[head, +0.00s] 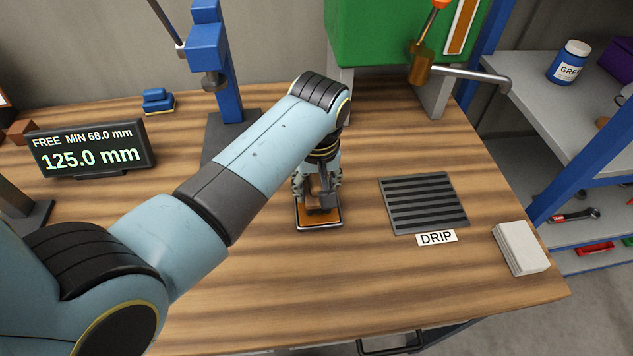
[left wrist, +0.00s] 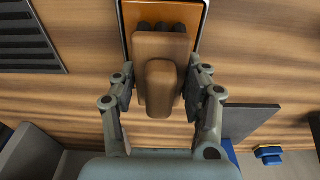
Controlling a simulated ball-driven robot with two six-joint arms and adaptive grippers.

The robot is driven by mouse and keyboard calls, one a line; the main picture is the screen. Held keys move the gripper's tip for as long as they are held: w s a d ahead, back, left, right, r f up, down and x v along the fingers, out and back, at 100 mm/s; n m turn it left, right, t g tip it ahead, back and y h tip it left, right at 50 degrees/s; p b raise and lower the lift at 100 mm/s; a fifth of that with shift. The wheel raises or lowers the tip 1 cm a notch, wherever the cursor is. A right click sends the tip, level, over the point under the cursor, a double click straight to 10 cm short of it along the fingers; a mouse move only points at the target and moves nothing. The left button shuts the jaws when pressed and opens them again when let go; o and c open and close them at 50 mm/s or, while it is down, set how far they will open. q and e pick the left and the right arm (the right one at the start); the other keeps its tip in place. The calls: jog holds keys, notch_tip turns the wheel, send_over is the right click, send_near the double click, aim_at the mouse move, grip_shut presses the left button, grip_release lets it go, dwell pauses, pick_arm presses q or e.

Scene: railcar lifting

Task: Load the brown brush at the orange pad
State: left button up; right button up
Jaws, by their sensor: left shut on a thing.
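The brown brush (left wrist: 160,68) is between the fingers of my left gripper (left wrist: 160,85), which is shut on its block-like handle. In the head view the brush (head: 321,199) is mostly hidden under my left gripper (head: 318,185). The orange pad (head: 319,221) lies on the bench in a dark-rimmed tray, directly below the brush. In the left wrist view the pad (left wrist: 135,14) shows beyond the brush, whose dark bristles point toward it. Whether the bristles touch the pad I cannot tell. My right gripper is not in view.
A dark slotted drip grate (head: 424,203) lies right of the pad, with a DRIP label (head: 436,237). A white block (head: 520,248) sits near the right edge. A display (head: 91,148) reads 125.0 mm. A blue stand (head: 220,75) and green housing (head: 385,35) rise behind. The front bench is clear.

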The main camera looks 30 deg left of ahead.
aim_at(316, 176)
pick_arm(q)
jog(key=shift+f, duration=0.45)
dwell(0.4)
jog(key=shift+s+f, duration=0.1)
dwell(1.4)
jog(key=shift+r, duration=3.55)
